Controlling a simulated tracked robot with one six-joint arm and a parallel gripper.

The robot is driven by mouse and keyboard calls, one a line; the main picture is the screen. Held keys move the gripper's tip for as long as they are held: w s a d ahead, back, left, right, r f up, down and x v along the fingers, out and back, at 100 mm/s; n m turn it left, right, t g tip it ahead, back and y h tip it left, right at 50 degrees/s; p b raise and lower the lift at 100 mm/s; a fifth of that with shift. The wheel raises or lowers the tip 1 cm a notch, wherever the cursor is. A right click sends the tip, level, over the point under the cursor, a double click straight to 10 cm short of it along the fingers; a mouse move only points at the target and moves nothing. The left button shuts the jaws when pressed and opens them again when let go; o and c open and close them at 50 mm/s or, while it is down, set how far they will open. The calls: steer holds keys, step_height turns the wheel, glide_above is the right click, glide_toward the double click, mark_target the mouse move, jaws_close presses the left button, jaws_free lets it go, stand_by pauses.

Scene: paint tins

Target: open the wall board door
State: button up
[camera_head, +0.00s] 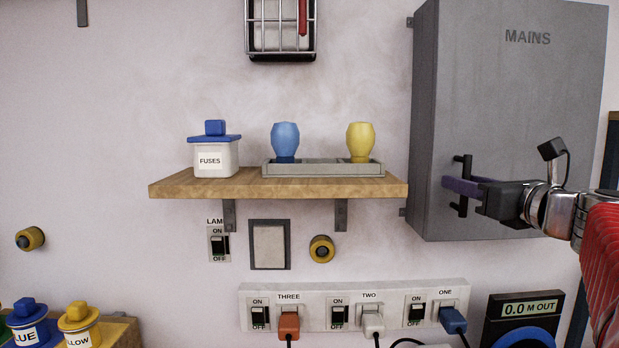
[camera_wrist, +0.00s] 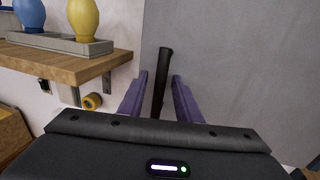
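The wall board is the grey cabinet marked MAINS (camera_head: 525,95) on the wall at the right. Its door looks shut, with no gap showing. A black upright bar handle (camera_head: 463,207) sits low on the left of the door; it also shows in the wrist view (camera_wrist: 162,82). My gripper (camera_head: 456,184) reaches in from the right at the handle. In the wrist view my gripper's purple fingers (camera_wrist: 160,77) stand on either side of the handle, with a gap on each side. The gripper is open and holds nothing.
A wooden shelf (camera_head: 170,187) left of the cabinet carries a FUSES jar (camera_head: 215,158) and a grey tray (camera_head: 320,170) with a blue and a yellow bulb. A socket strip (camera_head: 265,290) with plugs runs below. The wall in front of the cabinet's left edge is clear.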

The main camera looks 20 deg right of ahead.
jaws_close()
stand_by(0.3)
